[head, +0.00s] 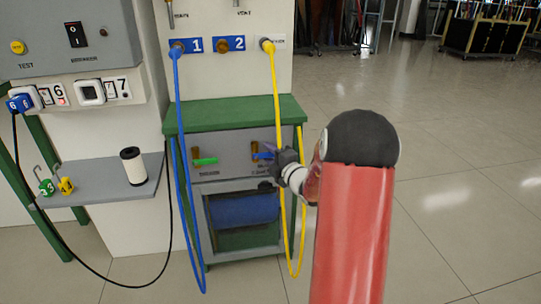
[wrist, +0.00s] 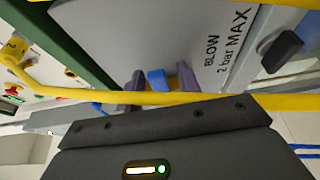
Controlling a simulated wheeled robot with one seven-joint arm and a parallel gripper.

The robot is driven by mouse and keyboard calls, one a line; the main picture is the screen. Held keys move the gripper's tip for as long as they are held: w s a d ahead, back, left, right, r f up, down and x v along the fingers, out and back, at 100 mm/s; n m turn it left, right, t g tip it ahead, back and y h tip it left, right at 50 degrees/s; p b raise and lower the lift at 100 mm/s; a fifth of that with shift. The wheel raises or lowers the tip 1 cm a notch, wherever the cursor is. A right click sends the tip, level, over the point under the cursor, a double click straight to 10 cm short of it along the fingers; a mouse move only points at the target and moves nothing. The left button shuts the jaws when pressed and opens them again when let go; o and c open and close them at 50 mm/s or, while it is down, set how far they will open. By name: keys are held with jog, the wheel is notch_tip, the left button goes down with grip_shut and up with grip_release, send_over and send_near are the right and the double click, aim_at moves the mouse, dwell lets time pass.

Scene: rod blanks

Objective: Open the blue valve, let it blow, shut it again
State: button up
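The blue valve handle (head: 262,155) is on the grey front panel under the green bench top, right of a green-handled valve (head: 204,161). My gripper (head: 277,157) is at the blue valve, reaching in from the right and partly covering it. In the wrist view, the blue handle (wrist: 156,79) shows between the two fingertips of my gripper (wrist: 162,82). The fingers stand apart on either side of it, with narrow gaps; contact is not clear. Lettering beside it reads "BLOW 2 bar MAX".
A yellow hose (head: 276,100) hangs past the panel; it crosses close in front of my gripper in the wrist view (wrist: 235,101). A blue hose (head: 179,120) hangs at left. A grey shelf (head: 100,190) holds a white cylinder (head: 133,166) and tags.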

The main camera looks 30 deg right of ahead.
grip_shut()
